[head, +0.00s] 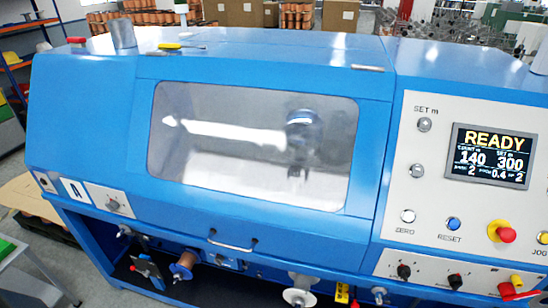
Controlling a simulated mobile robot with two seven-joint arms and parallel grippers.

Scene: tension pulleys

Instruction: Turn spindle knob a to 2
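The display (491,156) at the right reads READY, with 140 and 300 below and smaller figures including 2, 0.4 and 2. Neither of my grippers shows in the head view.
The blue machine (255,75) fills the view, with a closed window cover (252,140) and a handle (232,246). Pulleys and a copper spool (186,262) hang below. The control panel at the right has a red knob (505,234) and black knobs (404,271).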

